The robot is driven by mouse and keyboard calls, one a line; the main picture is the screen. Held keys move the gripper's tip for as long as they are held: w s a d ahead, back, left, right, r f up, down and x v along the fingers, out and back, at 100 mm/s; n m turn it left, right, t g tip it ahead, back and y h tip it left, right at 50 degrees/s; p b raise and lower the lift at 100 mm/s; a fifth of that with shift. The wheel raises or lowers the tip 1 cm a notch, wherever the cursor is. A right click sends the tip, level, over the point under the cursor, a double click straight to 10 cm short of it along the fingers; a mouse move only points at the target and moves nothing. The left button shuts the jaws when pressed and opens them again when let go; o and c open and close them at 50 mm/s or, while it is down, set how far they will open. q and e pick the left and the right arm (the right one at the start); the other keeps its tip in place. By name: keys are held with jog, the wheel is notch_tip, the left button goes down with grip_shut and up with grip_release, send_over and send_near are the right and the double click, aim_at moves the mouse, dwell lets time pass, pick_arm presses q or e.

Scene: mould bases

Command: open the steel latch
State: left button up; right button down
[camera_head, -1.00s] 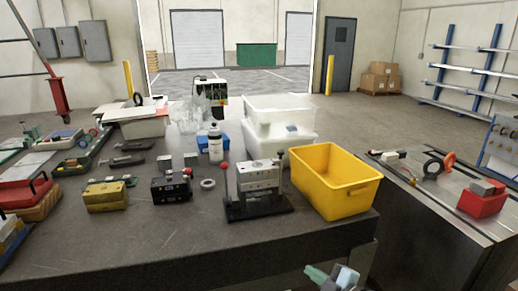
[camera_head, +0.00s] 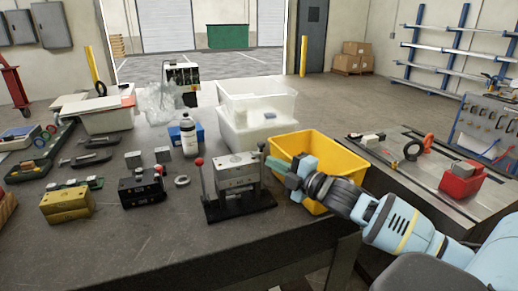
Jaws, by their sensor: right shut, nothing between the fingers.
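The steel latch (camera_head: 238,173) is a block of silvery plates on a flat black base (camera_head: 240,206), near the front edge of the dark table. An upright lever with a red ball (camera_head: 199,162) rises at its left side. A dark upright handle (camera_head: 262,148) stands at its right side. My right gripper (camera_head: 276,168) is shut and empty, just right of the latch near that handle, in front of the yellow bin. I cannot tell whether it touches the handle. My left gripper is not in view.
The yellow bin (camera_head: 333,153) stands close behind my right gripper. White tubs (camera_head: 257,101) and a bottle (camera_head: 187,135) are behind the latch. A black block (camera_head: 142,188) and a ring (camera_head: 182,181) lie to its left. The table front is clear.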

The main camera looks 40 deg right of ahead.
jog(key=x, duration=1)
jog(key=shift+d, duration=0.35)
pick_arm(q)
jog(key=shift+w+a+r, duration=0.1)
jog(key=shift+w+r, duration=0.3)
pick_arm(e)
jog(key=d, duration=0.3)
jog(key=shift+s+d+f, duration=0.15)
jog(key=shift+f, duration=0.25)
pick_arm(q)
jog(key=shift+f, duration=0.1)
